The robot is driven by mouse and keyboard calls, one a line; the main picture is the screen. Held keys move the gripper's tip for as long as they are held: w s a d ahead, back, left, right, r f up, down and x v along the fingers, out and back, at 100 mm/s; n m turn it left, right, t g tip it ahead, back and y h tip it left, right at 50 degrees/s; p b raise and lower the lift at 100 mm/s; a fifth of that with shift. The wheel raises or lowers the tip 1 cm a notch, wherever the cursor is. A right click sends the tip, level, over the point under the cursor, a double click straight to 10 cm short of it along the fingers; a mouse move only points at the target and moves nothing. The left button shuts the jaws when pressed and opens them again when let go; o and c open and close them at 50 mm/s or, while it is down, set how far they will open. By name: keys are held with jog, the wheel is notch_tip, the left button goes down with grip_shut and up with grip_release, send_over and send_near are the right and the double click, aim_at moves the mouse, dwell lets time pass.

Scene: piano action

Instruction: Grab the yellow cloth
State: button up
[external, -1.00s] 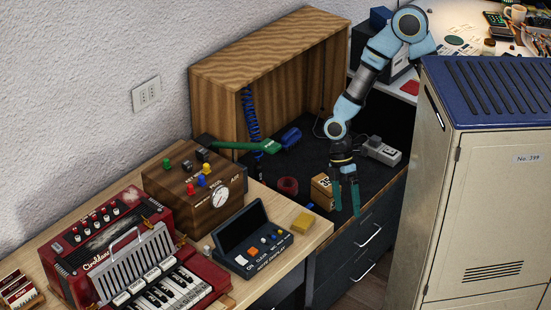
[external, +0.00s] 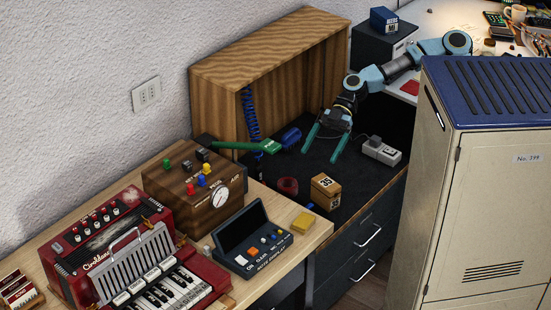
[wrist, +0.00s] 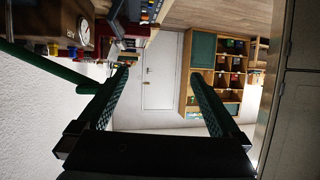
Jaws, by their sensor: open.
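The yellow cloth (external: 303,222), a small flat folded-looking piece, lies on the wooden table near its right edge, beside the dark button console. My gripper (external: 320,156) is open and empty, with its two green fingers spread. It is over the dark bench surface, above and to the right of the cloth in the external view and clearly apart from it. In the wrist view my gripper (wrist: 160,80) shows both fingers apart with nothing between them. I cannot make out the cloth there.
The button console (external: 252,240) stands left of the cloth, with the red accordion (external: 125,250) further left. A wooden block marked with a number (external: 325,191) and a dark red ring (external: 288,186) sit on the dark bench. A tall metal cabinet (external: 490,200) stands at right.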

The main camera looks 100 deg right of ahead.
send_near(303, 220)
jog(key=p+x, duration=0.1)
jog(key=x, duration=0.3)
jog(key=shift+w, duration=0.15)
jog(key=p+x, duration=0.1)
jog(key=x, duration=0.3)
jog(key=shift+a+f+p, duration=0.1)
jog(key=shift+a+p, duration=0.25)
jog(key=shift+a, duration=0.1)
jog(key=shift+w+a+f, duration=0.4)
jog(key=shift+c, duration=0.2)
jog(key=c, duration=1.4)
